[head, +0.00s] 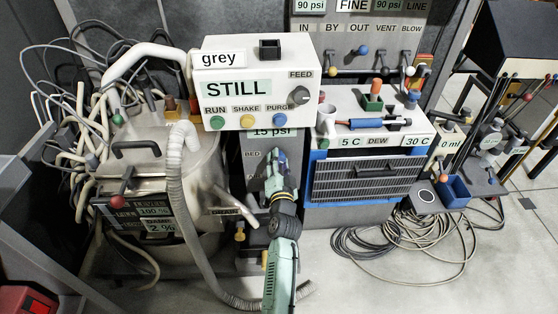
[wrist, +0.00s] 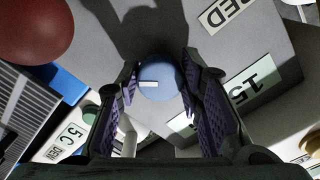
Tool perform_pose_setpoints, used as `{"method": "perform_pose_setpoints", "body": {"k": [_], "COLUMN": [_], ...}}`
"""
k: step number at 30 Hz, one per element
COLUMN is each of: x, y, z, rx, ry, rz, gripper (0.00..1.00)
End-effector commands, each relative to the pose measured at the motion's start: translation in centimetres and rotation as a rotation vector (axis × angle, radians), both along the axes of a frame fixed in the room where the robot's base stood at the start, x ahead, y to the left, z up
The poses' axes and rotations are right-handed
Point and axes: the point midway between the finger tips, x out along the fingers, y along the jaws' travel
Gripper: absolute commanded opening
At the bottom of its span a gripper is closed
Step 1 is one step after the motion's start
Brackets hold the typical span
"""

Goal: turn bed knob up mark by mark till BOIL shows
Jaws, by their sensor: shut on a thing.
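The bed knob (wrist: 160,84) is blue with a white pointer mark, on a grey panel beside the BED label (wrist: 226,14). My gripper (wrist: 158,76) has its two purple-padded fingers closed on either side of the knob. In the head view my gripper (head: 275,160) reaches up to the column front under the white control box (head: 222,95), and it hides the knob there. The display (head: 237,88) on the box reads STILL, not BOIL. A 15 psi readout (head: 271,132) shows just above the gripper; it also shows in the wrist view (wrist: 252,86).
A steel vessel (head: 150,165) with a corrugated hose (head: 176,185) stands close to the left of my arm. A blue-framed unit reading 5 C and 30 C (head: 365,175) stands to the right. Coiled cables (head: 400,250) lie on the floor at right.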

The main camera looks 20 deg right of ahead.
Motion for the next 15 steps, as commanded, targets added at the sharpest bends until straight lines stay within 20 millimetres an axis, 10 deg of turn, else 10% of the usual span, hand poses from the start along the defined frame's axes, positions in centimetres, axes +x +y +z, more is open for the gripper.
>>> {"method": "perform_pose_setpoints", "body": {"k": [14,15], "x": [0.11,0.11], "y": [0.01,0.00], "z": [0.23,0.24], "rx": [0.016,0.016], "ry": [-0.009,-0.009], "rz": [0.000,0.000], "gripper": [0.06,0.34]}}
